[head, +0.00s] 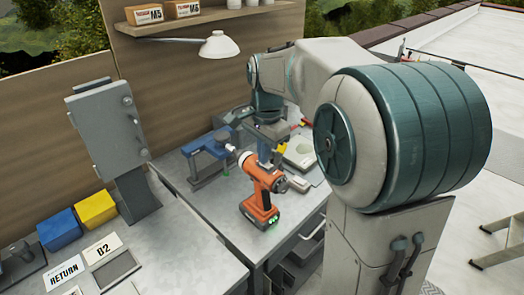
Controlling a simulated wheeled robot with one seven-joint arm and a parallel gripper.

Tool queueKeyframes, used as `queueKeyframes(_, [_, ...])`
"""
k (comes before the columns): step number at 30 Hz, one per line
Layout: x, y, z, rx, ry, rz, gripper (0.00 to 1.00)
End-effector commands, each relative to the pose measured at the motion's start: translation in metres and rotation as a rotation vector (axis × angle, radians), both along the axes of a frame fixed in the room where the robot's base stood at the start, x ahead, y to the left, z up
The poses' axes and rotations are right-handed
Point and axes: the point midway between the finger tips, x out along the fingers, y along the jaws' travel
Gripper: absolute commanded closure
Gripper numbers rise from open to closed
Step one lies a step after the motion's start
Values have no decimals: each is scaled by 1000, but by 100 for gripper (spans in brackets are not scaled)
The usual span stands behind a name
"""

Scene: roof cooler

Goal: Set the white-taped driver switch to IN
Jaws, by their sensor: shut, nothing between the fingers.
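An orange driver (263,187) with a pale front end and a dark battery base stands upright on the grey workbench. I cannot make out its switch or which way it is set, and white tape cannot be told for certain at this size. My gripper (277,157) points down just behind the top of the driver, partly hidden by it. It is shut and empty. I cannot tell whether its fingertips touch the driver.
A blue vise (207,146) sits left of the driver. A pale tray (300,150) lies behind it to the right. A grey cabinet (107,130), blue bin (59,229) and yellow bin (96,208) stand left. A lamp (218,45) hangs above. Bench in front is clear.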

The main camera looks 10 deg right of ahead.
Motion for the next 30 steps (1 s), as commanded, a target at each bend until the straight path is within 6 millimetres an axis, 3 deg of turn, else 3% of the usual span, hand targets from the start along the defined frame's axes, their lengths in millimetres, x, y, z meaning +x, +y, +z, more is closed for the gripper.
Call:
queueKeyframes(17, [-9,-4,0,-2,15,-1,100])
queueKeyframes(30, [-1,0,66,-1,-3,-1,100])
